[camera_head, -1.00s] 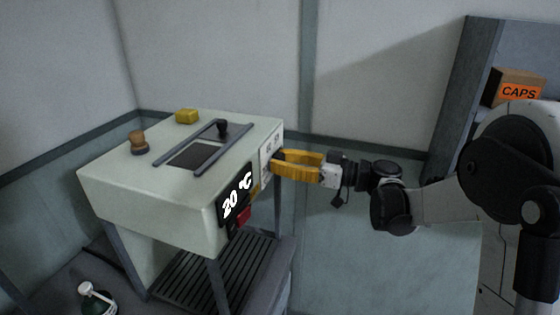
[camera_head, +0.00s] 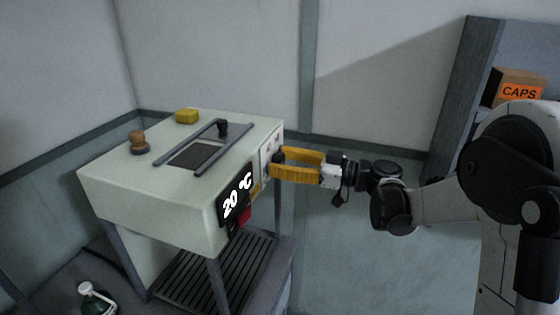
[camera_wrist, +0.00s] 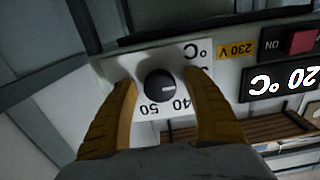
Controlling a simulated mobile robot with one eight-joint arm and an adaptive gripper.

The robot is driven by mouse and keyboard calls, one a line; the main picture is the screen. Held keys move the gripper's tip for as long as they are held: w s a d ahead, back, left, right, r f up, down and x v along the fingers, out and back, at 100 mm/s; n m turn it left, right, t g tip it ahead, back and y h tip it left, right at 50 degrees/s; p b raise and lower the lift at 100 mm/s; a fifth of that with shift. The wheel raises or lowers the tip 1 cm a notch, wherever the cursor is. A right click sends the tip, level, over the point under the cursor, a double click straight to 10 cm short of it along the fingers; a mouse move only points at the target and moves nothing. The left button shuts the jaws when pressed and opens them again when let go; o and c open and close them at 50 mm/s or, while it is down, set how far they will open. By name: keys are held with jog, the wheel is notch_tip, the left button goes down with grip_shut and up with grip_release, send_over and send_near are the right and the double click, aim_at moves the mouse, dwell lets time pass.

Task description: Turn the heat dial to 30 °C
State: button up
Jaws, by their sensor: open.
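The heat dial (camera_wrist: 160,86) is a round dark knob with a pale pointer mark on a white scale plate (camera_wrist: 141,65). In the wrist view the plate appears upside down, with 40 and 50 readable. The black display (camera_head: 237,197) reads 20 °C; it also shows in the wrist view (camera_wrist: 281,82). My gripper (camera_wrist: 162,88) has its yellow fingers open, one on each side of the dial. A gap shows between each finger and the knob. In the head view my gripper (camera_head: 279,164) reaches the machine's right face, and its fingers partly hide the dial there.
The pale press (camera_head: 150,200) has a sliding hatch with a black knob (camera_head: 222,127), a brown knob (camera_head: 138,142) and a yellow block (camera_head: 187,116) on top. A red switch (camera_wrist: 302,42) sits near the display. A CAPS box (camera_head: 517,88) stands on a shelf at right.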

jog(key=shift+d, duration=0.1)
jog(key=v, duration=0.7)
jog(key=shift+d, duration=0.15)
jog(key=shift+s, duration=0.15)
jog(key=s+a+f+m+h, duration=0.1)
jog(key=s+f+m+h, duration=0.3)
jog(key=s+m+h, duration=0.45)
jog(key=s+d+f+m+h, duration=0.2)
jog(key=s+d+h, duration=0.2)
jog(key=s+d, duration=0.2)
jog(key=s+d+f+m+h, duration=0.3)
jog(key=s+d, duration=0.3)
jog(key=s, duration=0.4)
jog(key=shift+d+t+h, duration=0.2)
jog(key=shift+t+h, duration=0.2)
jog(key=shift+h, duration=0.35)
jog(key=shift+s+f+m, duration=0.1)
jog(key=shift+m, duration=0.15)
